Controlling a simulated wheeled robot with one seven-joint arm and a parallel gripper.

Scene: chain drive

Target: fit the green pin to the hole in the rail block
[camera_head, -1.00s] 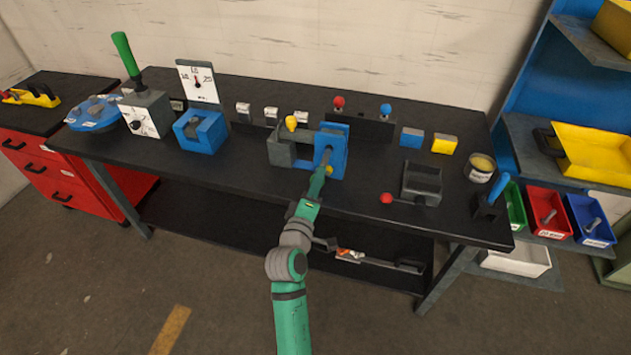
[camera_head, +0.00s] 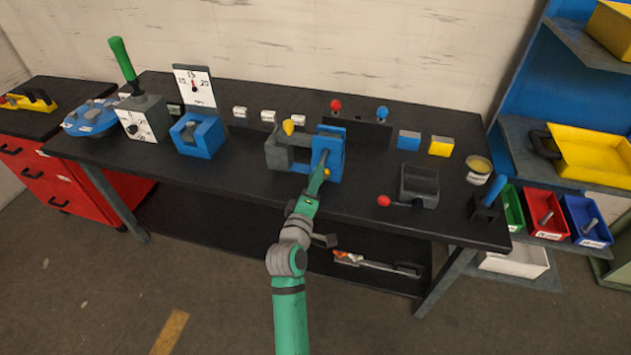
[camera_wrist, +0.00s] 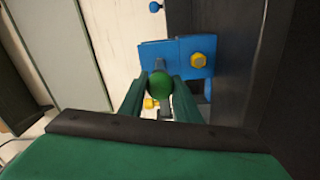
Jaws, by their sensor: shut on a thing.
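The green pin shows in the wrist view as a round green head (camera_wrist: 160,84) between the two fingers of my gripper (camera_wrist: 160,92), which is shut on it. Its shaft and tip are hidden. Just beyond is a blue block (camera_wrist: 152,54) with a yellow knob (camera_wrist: 198,60) to the right of the pin; I take it for the rail block. In the head view this blue block (camera_head: 333,146) stands near the bench's middle, and my gripper (camera_head: 321,172) reaches its front face. The hole is hidden, so I cannot tell whether the pin is in it.
A grey block (camera_head: 280,155) with a yellow-knobbed lever (camera_head: 288,127) adjoins the blue block on the left. A grey fixture with a red-ended lever (camera_head: 384,201) stands to the right. A blue clamp (camera_head: 200,137) stands farther left. The bench front (camera_head: 240,180) is mostly clear.

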